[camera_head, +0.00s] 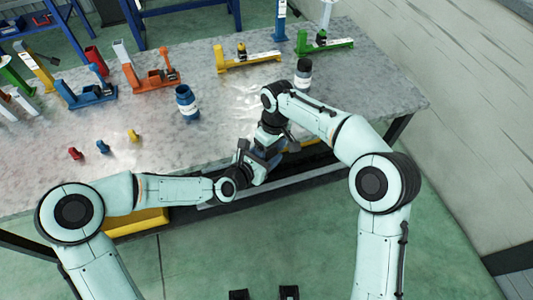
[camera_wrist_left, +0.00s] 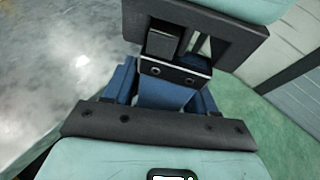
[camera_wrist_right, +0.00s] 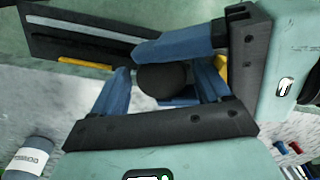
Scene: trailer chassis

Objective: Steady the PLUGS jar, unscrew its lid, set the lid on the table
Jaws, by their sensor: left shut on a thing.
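A round dark lid (camera_wrist_right: 163,82) shows from above in the right wrist view. The jar body under it is hidden, and no label on it can be read. My left gripper (camera_wrist_right: 185,70) comes in from the right of that view, shut on the jar. My right gripper (camera_wrist_right: 160,88) is directly above, its blue fingers on either side of the lid, with a visible gap on the left. In the head view my two grippers meet by the table's front edge, hiding the jar. My right gripper's body shows at the top of the left wrist view.
A blue jar (camera_head: 187,103) and a dark-topped, white-labelled jar (camera_head: 303,78) stand on the grey table (camera_head: 230,125). Small red, blue and yellow pegs (camera_head: 103,147) stand at left. Coloured brackets (camera_head: 150,85) line the back. Bare table lies between pegs and grippers.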

